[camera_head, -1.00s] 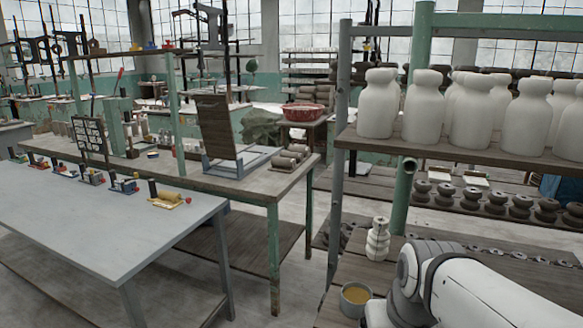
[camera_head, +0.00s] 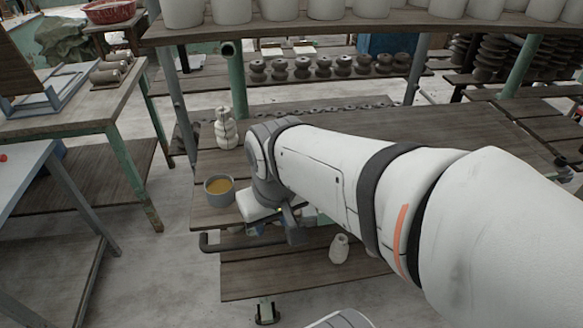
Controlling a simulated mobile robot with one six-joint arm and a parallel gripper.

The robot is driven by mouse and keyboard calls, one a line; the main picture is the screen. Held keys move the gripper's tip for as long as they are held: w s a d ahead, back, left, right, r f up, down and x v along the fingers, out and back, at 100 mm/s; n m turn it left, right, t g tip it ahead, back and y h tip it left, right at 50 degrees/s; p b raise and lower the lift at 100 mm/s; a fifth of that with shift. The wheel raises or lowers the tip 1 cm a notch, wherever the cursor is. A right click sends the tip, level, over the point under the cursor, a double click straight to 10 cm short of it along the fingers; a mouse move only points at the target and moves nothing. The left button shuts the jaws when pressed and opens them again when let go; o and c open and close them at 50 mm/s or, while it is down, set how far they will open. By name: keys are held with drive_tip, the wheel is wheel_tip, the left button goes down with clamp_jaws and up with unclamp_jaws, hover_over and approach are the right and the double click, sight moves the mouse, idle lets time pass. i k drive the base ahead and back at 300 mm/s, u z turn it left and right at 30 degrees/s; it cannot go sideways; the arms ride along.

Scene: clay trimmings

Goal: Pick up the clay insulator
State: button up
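A pale clay insulator (camera_head: 225,128) with stacked round ribs stands upright on the wooden shelf, just left of my arm's wrist. A smaller pale clay piece (camera_head: 339,248) stands on the lower boards, below my forearm. I cannot tell which of the two the task means. My gripper (camera_head: 285,225) is at the lower end of the wrist, near the shelf's front edge and right of the bowl. It is mostly hidden by my own arm, so its fingers and anything between them cannot be made out. The upright ribbed insulator is apart from it.
A grey bowl with yellowish contents (camera_head: 219,190) stands on the shelf close to my wrist. A green post (camera_head: 238,85) rises behind the insulator. Large white jars (camera_head: 328,8) stand on the upper shelf. Dark spools (camera_head: 301,68) line a rear plank. The shelf's right part (camera_head: 440,125) is bare.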

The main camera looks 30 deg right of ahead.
sight(338, 253)
drive_tip(key=z, duration=0.85)
drive_tip(key=k, duration=0.85)
drive_tip(key=z, duration=0.2)
drive_tip(key=i, duration=0.95)
